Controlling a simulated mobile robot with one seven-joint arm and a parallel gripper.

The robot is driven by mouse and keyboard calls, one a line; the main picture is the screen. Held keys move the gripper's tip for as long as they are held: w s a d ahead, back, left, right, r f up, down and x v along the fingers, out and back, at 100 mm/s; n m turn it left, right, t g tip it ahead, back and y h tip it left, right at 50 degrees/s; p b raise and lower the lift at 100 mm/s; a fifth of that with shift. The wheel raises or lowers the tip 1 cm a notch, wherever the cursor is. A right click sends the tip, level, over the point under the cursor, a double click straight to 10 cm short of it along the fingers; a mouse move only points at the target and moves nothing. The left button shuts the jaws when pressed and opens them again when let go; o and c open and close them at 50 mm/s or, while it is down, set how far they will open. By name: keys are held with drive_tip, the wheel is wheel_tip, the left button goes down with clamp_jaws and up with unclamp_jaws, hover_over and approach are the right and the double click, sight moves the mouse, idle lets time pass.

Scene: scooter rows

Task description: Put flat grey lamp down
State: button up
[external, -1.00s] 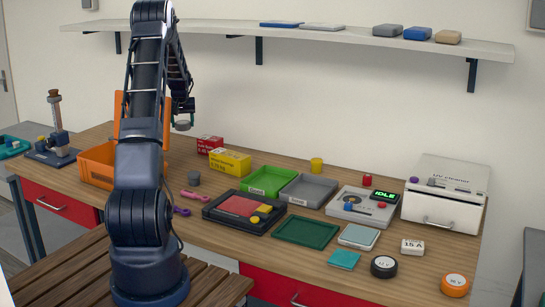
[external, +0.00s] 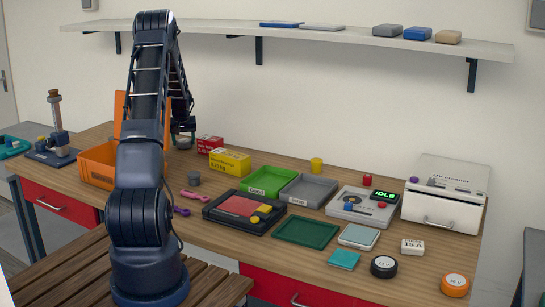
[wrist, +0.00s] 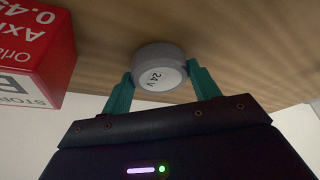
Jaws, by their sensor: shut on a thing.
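The flat grey lamp (wrist: 158,60) is a short grey disc with a white face marked "24 V". My gripper (wrist: 160,82) is shut on it, with one teal finger on each side in the wrist view. In the external view the lamp (external: 184,143) is at the back of the wooden table (external: 330,170), just left of the red box (external: 210,144). It is at or very close to the tabletop; I cannot tell whether it touches. My arm partly hides this area.
The red box (wrist: 32,50) is close beside the lamp in the wrist view. A yellow box (external: 230,162) stands to its right and an orange crate (external: 97,168) to its left. A dark grey cylinder (external: 193,178) stands in front.

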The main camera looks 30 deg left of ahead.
drive_tip(key=shift+f, duration=0.15)
drive_tip(key=o, duration=1)
drive_tip(key=v, duration=1.2)
